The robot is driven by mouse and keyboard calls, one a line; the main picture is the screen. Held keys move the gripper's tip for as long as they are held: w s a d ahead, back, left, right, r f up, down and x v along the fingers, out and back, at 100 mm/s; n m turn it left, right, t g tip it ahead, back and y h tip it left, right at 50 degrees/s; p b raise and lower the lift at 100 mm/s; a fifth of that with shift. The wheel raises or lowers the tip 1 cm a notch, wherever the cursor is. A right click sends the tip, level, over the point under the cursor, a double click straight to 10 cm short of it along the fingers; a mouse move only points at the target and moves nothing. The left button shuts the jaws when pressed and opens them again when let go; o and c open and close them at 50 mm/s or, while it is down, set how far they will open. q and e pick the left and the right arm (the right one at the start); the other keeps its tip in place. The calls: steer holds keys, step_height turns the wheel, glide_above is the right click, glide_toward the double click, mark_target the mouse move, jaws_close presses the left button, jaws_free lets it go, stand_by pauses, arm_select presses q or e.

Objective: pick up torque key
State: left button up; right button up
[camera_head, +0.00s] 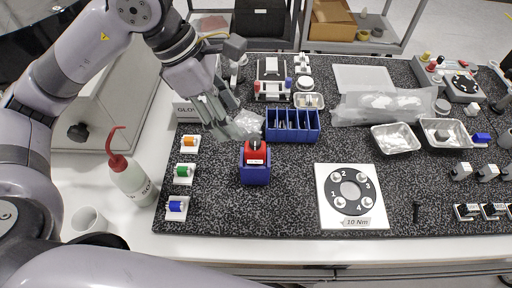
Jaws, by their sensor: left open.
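A red tool with a dark top and a small white label (257,154), which looks like the torque key, sits upright in a blue block holder (256,174) left of the mat's middle. My left gripper (236,127) is open, just above and to the left of the red tool, with its fingers pointing down toward it. The fingers appear empty and apart from the tool, though the exact gap is hard to tell. My right gripper is not in view.
A blue divided bin (292,125) stands close behind and right of the holder. A white 10 Nm plate (350,196) lies to the right. Orange, green (184,172) and blue pieces and a red-capped bottle (131,182) stand left. The mat in front of the holder is clear.

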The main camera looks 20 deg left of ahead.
mark_target(251, 141)
arm_select(q)
steer(key=p+x, duration=0.1)
steer(key=x, duration=0.5)
steer(key=shift+w+d+f, duration=0.15)
steer(key=shift+w, duration=0.05)
steer(key=shift+d+f+p, duration=0.15)
steer(key=shift+f+p, duration=0.05)
steer(key=shift+p, duration=0.15)
steer(key=p+x, duration=0.2)
steer(key=x, duration=0.1)
steer(key=shift+d+f, duration=0.2)
steer(key=shift+d, duration=0.05)
steer(key=shift+w+d+f, duration=0.1)
steer(key=shift+d+f, duration=0.1)
steer(key=shift+f, duration=0.4)
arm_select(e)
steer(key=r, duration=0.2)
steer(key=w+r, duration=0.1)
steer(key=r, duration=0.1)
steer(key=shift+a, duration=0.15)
arm_select(q)
steer(key=shift+c, duration=0.4)
jaws_close()
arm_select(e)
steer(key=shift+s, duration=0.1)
